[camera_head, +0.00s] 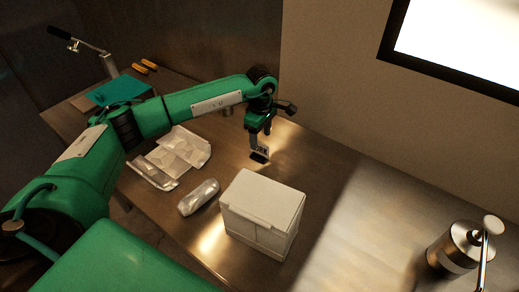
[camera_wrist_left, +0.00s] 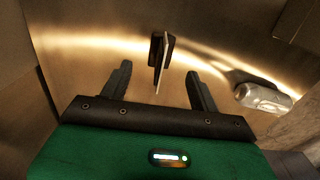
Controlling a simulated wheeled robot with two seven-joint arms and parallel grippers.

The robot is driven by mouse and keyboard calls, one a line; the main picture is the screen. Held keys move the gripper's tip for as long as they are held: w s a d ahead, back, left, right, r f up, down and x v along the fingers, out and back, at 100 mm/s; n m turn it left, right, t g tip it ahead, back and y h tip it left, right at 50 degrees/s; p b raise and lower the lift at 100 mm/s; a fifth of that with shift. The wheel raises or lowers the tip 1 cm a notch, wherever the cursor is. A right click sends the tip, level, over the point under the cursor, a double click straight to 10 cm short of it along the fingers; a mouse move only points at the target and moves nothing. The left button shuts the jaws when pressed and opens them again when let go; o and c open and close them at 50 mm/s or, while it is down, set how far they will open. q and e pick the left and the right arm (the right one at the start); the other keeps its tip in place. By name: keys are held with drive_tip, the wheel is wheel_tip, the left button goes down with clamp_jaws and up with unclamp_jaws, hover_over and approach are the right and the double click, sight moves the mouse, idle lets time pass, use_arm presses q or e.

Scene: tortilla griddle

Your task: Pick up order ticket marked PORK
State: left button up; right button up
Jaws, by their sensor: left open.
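A small upright order ticket (camera_head: 260,151) with a dark base stands on the metal counter behind the white box; its lettering is too small to read. In the left wrist view the ticket (camera_wrist_left: 161,60) is seen nearly edge-on as a thin pale card against a dark holder. My left gripper (camera_head: 261,129) is open just above it. In the left wrist view the two fingers of my left gripper (camera_wrist_left: 160,78) are spread, with the ticket ahead of and roughly centred on the gap. I cannot tell whether they touch. My right gripper is not in view.
A white lidded box (camera_head: 262,205) stands close in front of the ticket. A metal press-like device (camera_head: 455,246) stands at the right. The wall (camera_head: 330,75) rises behind the counter.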

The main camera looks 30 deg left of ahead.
sight(260, 155)
use_arm(q)
wheel_tip(260, 155, down, 2)
drive_tip(key=shift+s+f+p, duration=0.1)
drive_tip(key=shift+f+p, duration=0.35)
drive_tip(key=shift+p, duration=0.1)
wheel_tip(260, 155, down, 4)
drive_tip(key=shift+f+p, duration=0.1)
drive_tip(key=shift+p, duration=1)
drive_tip(key=shift+f, duration=0.25)
drive_tip(key=c, duration=0.9)
drive_tip(key=shift+c, duration=0.8)
drive_tip(key=shift+r, duration=0.1)
